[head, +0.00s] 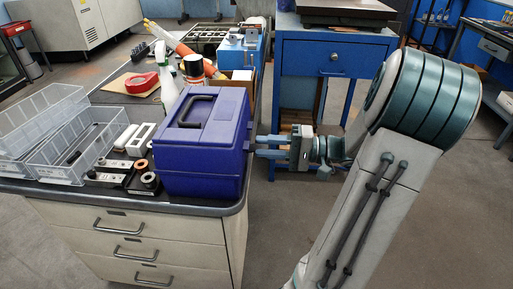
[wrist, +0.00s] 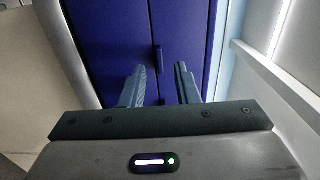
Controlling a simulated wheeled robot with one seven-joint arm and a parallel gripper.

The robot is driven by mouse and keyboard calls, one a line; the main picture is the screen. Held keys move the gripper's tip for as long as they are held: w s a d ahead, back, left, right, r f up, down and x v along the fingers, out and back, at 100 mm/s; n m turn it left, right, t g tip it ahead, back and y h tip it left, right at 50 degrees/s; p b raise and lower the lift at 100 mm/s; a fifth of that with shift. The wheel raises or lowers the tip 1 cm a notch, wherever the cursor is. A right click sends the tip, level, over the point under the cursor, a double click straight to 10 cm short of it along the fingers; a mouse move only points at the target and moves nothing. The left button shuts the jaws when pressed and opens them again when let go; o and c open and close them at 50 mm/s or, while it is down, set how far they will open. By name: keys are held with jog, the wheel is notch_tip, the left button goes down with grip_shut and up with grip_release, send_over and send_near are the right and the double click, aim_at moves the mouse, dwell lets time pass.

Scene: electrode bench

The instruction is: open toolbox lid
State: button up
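The blue toolbox (head: 200,150) stands on the near right corner of the bench, with its lid (head: 208,115) down and a dark handle (head: 195,108) on top. My gripper (head: 258,146) is at the toolbox's right side, level with the upper part of the box. In the wrist view the two fingers (wrist: 160,84) are apart and point at the blue toolbox wall (wrist: 115,40), with a small blue latch-like tab (wrist: 158,60) just beyond the gap between them. Nothing shows between the fingers. I cannot tell whether the fingertips touch the box.
Clear plastic bins (head: 75,145) and small metal parts lie left of the toolbox. A blue cabinet (head: 333,58) stands behind my arm. The floor right of the bench is open.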

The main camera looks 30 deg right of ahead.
jog(key=shift+x, duration=1.35)
grip_shut()
jog(key=shift+r, duration=0.1)
